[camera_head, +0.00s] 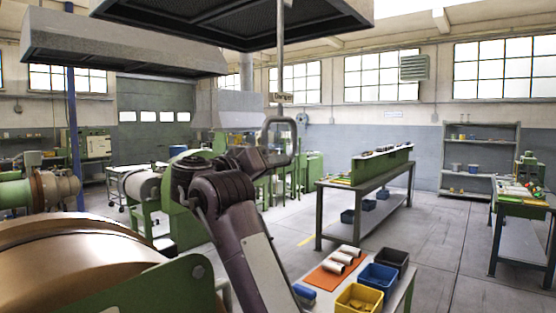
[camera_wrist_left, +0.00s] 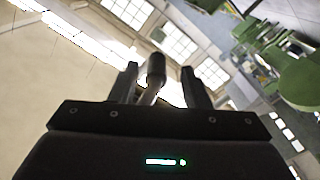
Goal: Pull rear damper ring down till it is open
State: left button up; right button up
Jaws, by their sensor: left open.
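The damper ring (camera_head: 281,121) is a grey rounded loop at the lower end of a thin vertical rod (camera_head: 281,50), which comes down from the dark hood in the head view. My left gripper (camera_head: 277,156) is at the lower part of the ring, and its fingers are small and dark there. In the left wrist view my left gripper (camera_wrist_left: 160,88) is open. A dark rounded bar, apparently part of the ring (camera_wrist_left: 156,70), shows between its two fingers, with gaps on both sides. Whether a finger touches it is unclear. My right gripper is not in view.
A dark hood (camera_head: 225,22) hangs overhead. A large copper-coloured drum (camera_head: 70,265) with green machinery stands at lower left. A table at lower right carries an orange mat (camera_head: 325,277), a yellow bin (camera_head: 359,299) and a blue bin (camera_head: 379,277). Open floor lies farther right.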

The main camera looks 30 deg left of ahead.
pick_arm(q)
jog(key=shift+w+d+r, duration=0.1)
jog(key=shift+w, duration=0.5)
jog(key=shift+w+d+r, duration=0.1)
jog(key=shift+w, duration=0.5)
jog(key=shift+w+f, duration=0.15)
jog(key=shift+a, duration=0.1)
grip_shut()
